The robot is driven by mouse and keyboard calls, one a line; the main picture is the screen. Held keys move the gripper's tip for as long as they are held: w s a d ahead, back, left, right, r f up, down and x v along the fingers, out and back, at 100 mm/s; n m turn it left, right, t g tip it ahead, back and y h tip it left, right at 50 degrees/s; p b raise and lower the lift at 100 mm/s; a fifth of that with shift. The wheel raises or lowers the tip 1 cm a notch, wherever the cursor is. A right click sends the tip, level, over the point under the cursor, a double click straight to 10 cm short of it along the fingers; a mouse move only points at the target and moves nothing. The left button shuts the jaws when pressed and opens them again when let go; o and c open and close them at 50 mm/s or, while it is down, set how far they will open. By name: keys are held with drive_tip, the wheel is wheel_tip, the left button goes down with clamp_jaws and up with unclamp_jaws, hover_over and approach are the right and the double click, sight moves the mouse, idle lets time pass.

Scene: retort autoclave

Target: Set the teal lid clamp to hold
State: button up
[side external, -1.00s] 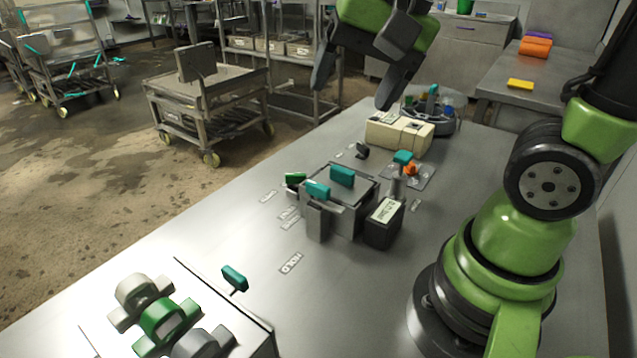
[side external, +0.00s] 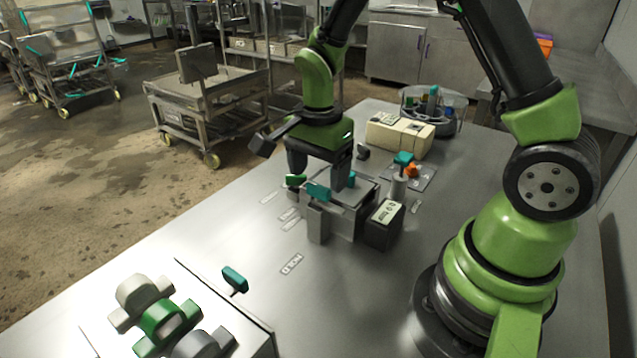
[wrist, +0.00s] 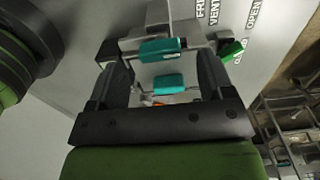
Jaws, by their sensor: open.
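A grey lidded box (side external: 345,222) stands on the steel bench, with a teal handle (side external: 318,191) at its front and a second teal handle (side external: 352,180) on top, partly hidden by a finger. I cannot tell for sure which is the lid clamp. My gripper (side external: 319,174) is open, pointing down just over the box. In the wrist view the fingers (wrist: 163,66) stand on either side of the nearer teal handle (wrist: 168,84), with gaps on both sides. The other teal handle (wrist: 162,50) lies farther out, near the fingertips. Contact is not visible.
A green handle (side external: 295,180) sits at the box's left; a black box (side external: 384,225) is at its right. A teal-topped post (side external: 403,158) and a cream box (side external: 400,136) stand behind. A printed label (side external: 291,264) lies on clear bench in front.

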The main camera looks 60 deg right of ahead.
sight(326, 199)
drive_tip(key=shift+f, duration=1.5)
drive_tip(key=c, duration=0.9)
